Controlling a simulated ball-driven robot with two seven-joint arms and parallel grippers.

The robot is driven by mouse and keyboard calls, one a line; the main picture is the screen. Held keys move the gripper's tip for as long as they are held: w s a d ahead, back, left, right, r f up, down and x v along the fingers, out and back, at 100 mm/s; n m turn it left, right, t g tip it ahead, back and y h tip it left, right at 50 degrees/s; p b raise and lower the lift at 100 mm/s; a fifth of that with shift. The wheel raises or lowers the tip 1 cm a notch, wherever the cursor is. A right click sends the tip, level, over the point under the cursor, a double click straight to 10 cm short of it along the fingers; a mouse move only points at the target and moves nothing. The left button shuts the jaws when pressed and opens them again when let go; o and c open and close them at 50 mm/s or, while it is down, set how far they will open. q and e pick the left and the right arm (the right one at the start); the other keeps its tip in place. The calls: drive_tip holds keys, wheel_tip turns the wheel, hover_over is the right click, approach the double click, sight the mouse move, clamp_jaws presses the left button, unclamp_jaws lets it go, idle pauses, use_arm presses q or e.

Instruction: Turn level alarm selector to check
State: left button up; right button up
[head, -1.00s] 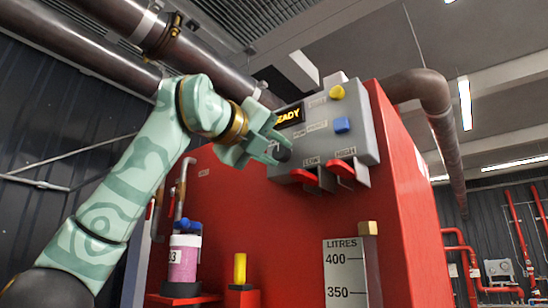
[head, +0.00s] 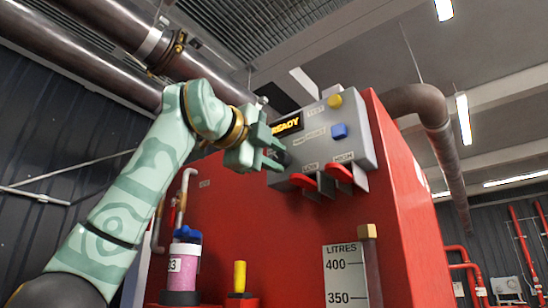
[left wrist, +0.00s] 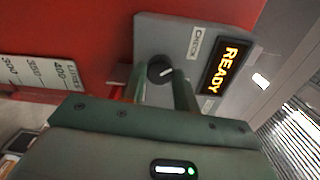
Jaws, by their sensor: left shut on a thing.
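The level alarm selector is a round dark knob (left wrist: 160,69) with a short white mark on a grey control panel (left wrist: 150,32). In the left wrist view the mark lies toward the side of the lit READY display (left wrist: 226,67). A small label (left wrist: 194,42), which seems to read CHECK, is beside the knob. My left gripper (left wrist: 163,82) is shut on the knob, one finger on each side. In the head view my left gripper (head: 280,153) is at the panel's left edge, and its fingers mostly hide the knob. My right gripper is not in view.
The panel also carries a yellow button (head: 334,101), a blue button (head: 339,131) and two red levers (head: 340,173) below. It is on a red tank (head: 400,210) with a litre scale (head: 346,275). A pink-filled container (head: 184,265) and yellow post (head: 239,276) stand below my arm.

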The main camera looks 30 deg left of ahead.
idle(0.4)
use_arm(q)
drive_tip(key=o, duration=1)
drive_tip(key=shift+a, duration=0.1)
drive_tip(key=s+b, duration=0.1)
drive_tip(key=s, duration=0.4)
drive_tip(key=s+a, duration=0.1)
drive_tip(key=s, duration=0.5)
drive_tip(key=s+b, duration=0.1)
drive_tip(key=s, duration=0.4)
drive_tip(key=shift+s+a+b, duration=0.15)
drive_tip(key=shift+s+b, duration=0.05)
drive_tip(key=shift+b, duration=0.15)
